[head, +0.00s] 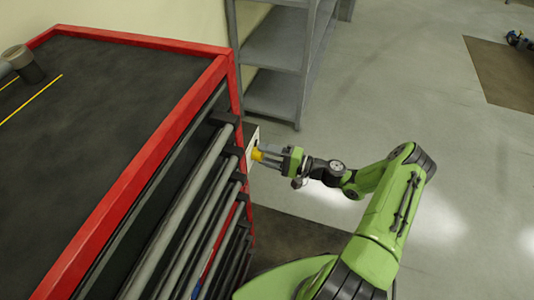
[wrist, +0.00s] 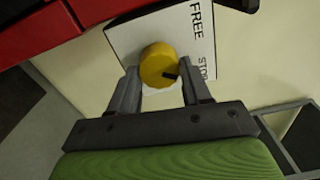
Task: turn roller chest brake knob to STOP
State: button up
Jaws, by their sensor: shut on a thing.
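The yellow brake knob (wrist: 157,62) sits on a white plate (wrist: 193,40) printed FREE at the top and STOP lower down, on the right of the knob. A dark mark on the knob's face points right, roughly towards STOP. My gripper (wrist: 158,72) has one finger on each side of the knob and is shut on it. In the head view, my gripper (head: 263,153) reaches in from the right to the end of the red roller chest (head: 142,161), and a little of the yellow knob shows at its tips. The fingertips' exact contact is partly hidden.
Grey shelving (head: 276,60) stands behind the chest, near my gripper. A dark cylindrical object (head: 30,68) is on the chest's black top. Drawer handles (head: 205,190) run along the chest's front. The floor to the right is mostly clear.

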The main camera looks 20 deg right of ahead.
jog(key=shift+s+a+r+m, duration=0.1)
jog(key=shift+a+r+m, duration=0.1)
jog(key=shift+m, duration=0.8)
jog(key=o, duration=1.1)
jog(key=shift+c, duration=0.2)
jog(key=shift+f, duration=0.1)
jog(key=shift+d, duration=0.1)
jog(key=p+v, duration=0.1)
jog(key=v, duration=1.4)
jog(key=shift+s+d, duration=0.25)
jog(key=shift+s, duration=0.05)
